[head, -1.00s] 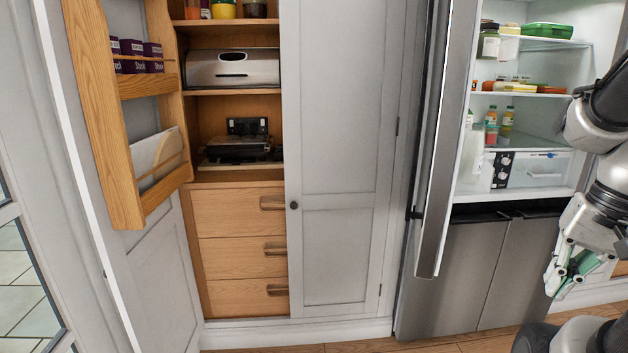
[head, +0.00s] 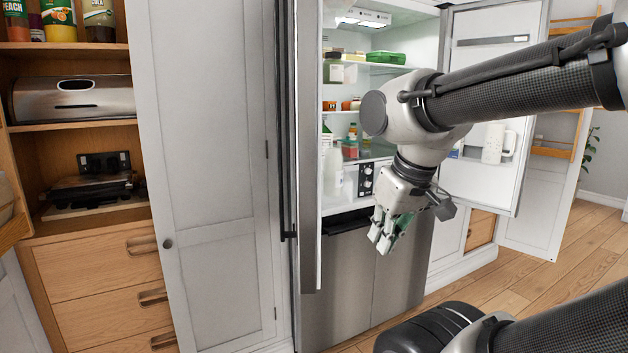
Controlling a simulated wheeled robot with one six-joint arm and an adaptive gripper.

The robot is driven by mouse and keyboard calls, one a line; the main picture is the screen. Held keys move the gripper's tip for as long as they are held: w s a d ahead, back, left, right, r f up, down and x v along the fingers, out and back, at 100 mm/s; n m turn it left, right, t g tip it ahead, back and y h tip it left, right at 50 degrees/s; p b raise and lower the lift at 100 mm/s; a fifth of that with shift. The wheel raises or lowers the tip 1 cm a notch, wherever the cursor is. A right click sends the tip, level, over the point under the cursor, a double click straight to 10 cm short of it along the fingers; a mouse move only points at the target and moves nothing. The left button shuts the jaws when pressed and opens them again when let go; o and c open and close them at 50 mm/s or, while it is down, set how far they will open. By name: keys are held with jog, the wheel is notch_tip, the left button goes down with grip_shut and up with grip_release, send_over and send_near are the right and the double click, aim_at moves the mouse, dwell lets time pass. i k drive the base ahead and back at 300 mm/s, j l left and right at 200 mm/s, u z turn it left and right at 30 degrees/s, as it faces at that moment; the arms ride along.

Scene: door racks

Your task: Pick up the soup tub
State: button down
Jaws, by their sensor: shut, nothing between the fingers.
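I cannot tell which item is the soup tub. Inside the open fridge, a green-lidded container (head: 385,57) sits on the upper shelf, and small orange-red pots (head: 346,105) sit on the shelf below. A reddish item (head: 350,150) stands lower down, beside bottles. My gripper (head: 382,243) is shut and empty. It points down in front of the fridge's lower part, apart from the food. My arm hides part of the fridge's right side and its shelves.
The left fridge door (head: 307,170) stands open edge-on. The right fridge door (head: 487,110) is swung wide, with a white jug (head: 495,146) in its rack. A closed grey cupboard door (head: 205,150) is on the left.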

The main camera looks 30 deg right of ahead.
aim_at(349, 150)
jog(key=i+l, duration=0.1)
jog(key=l, duration=0.35)
jog(key=i+l, duration=0.15)
jog(key=l, duration=0.3)
jog(key=i+l, duration=0.1)
jog(key=l, duration=0.4)
jog(key=i+l, duration=0.15)
jog(key=l, duration=0.3)
jog(key=i+l, duration=0.1)
jog(key=l, duration=0.35)
jog(key=i+l, duration=0.1)
jog(key=l, duration=0.35)
jog(key=i+l, duration=0.15)
jog(key=l, duration=0.3)
jog(key=i+l, duration=0.1)
jog(key=l, duration=0.35)
jog(key=u, duration=0.05)
